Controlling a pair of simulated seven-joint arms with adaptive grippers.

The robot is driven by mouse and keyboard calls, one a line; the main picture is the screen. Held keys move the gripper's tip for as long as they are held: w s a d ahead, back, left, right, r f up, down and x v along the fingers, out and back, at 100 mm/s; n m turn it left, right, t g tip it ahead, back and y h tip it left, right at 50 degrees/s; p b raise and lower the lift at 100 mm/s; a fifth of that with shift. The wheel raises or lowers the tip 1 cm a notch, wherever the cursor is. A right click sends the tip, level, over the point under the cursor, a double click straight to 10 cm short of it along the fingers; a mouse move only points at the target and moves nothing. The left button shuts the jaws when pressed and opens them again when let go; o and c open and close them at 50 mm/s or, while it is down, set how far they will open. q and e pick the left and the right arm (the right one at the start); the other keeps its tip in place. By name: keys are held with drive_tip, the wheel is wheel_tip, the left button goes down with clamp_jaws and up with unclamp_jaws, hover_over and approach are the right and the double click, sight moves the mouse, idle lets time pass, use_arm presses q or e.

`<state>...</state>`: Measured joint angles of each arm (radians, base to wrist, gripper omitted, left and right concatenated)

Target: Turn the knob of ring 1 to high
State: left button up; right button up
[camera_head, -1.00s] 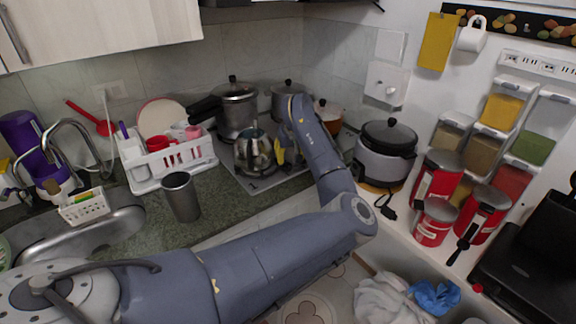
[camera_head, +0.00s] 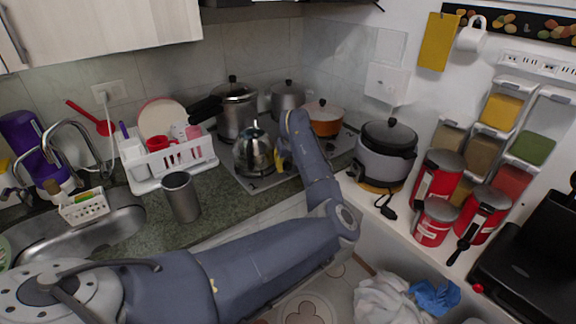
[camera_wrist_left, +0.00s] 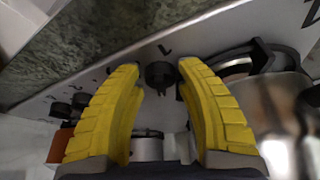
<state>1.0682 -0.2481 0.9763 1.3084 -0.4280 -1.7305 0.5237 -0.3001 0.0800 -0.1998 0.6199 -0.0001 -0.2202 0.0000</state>
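My left gripper shows in the left wrist view (camera_wrist_left: 159,68) with its two yellow fingers apart. A black knob (camera_wrist_left: 158,76) on the hob's front strip lies between the fingertips in that view, with a visible gap on each side; whether it is ring 1's knob I cannot tell. More black knobs (camera_wrist_left: 62,109) sit further left along the strip. In the head view the gripper's yellow fingers (camera_head: 279,160) are beside the kettle, over the hob (camera_head: 262,184); the knobs are too small or hidden there. My right gripper is not in view.
A steel kettle (camera_head: 254,154) stands on the hob close to the gripper; it also shows in the wrist view (camera_wrist_left: 275,110). Pots (camera_head: 236,108) and an orange pan (camera_head: 325,120) stand behind. A steel cup (camera_head: 181,196) is on the counter, and a rice cooker (camera_head: 385,158) is right.

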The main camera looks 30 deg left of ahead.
use_arm(q)
clamp_jaws()
idle(0.3)
drive_tip(key=shift+s+m, duration=0.1)
drive_tip(key=shift+m, duration=0.6)
drive_tip(key=shift+t, duration=0.3)
drive_tip(key=shift+o, duration=0.9)
unclamp_jaws()
